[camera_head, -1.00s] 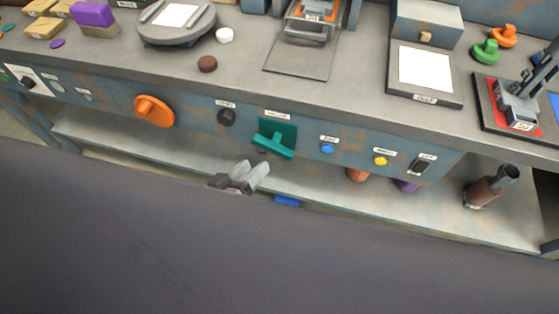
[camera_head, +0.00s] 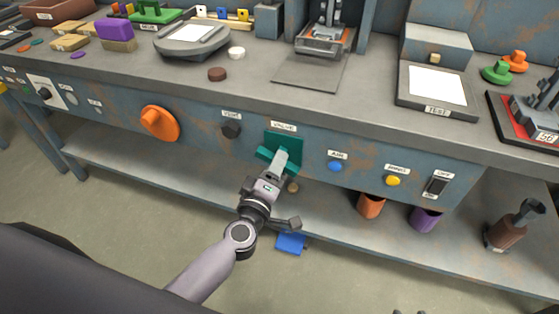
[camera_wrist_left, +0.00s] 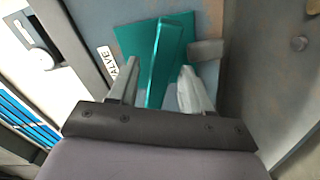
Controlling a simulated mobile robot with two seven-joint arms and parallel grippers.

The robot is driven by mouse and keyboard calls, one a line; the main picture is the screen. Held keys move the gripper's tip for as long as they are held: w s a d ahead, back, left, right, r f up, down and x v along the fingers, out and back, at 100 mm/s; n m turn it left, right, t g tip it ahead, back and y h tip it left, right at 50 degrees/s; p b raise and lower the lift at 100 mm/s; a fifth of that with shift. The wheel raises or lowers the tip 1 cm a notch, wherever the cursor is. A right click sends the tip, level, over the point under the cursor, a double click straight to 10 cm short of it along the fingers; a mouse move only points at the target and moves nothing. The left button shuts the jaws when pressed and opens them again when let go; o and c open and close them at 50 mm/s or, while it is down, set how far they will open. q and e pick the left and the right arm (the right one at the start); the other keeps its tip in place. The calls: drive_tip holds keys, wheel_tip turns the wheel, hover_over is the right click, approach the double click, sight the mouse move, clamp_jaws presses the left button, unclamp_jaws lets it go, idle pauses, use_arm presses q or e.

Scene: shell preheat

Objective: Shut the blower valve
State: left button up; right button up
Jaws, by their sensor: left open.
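The blower valve is a teal handle (camera_head: 264,153) on a teal plate (camera_head: 284,138) on the bench's front panel, under a label reading VALVE. My left gripper (camera_head: 279,160) is at the handle and hides part of it. In the left wrist view the teal handle (camera_wrist_left: 164,62) stands out from its plate (camera_wrist_left: 136,42). The open fingers of my left gripper (camera_wrist_left: 156,90) are on either side of the handle, with gaps showing. Two small dark tips at the bottom edge of the head view may be my right gripper (camera_head: 409,312); its state is unclear.
An orange knob (camera_head: 160,123) and a dark knob (camera_head: 231,129) are left of the valve. A blue button (camera_head: 335,166), a yellow button (camera_head: 392,181) and a black switch (camera_head: 437,185) are to the right. A lower shelf (camera_head: 330,217) runs beneath the panel.

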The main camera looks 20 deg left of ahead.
use_arm(q)
drive_tip(key=shift+w, duration=1.55)
clamp_jaws()
drive_tip(key=shift+d+n, duration=0.1)
drive_tip(key=shift+n, duration=2.2)
unclamp_jaws()
drive_tip(key=shift+s, duration=0.1)
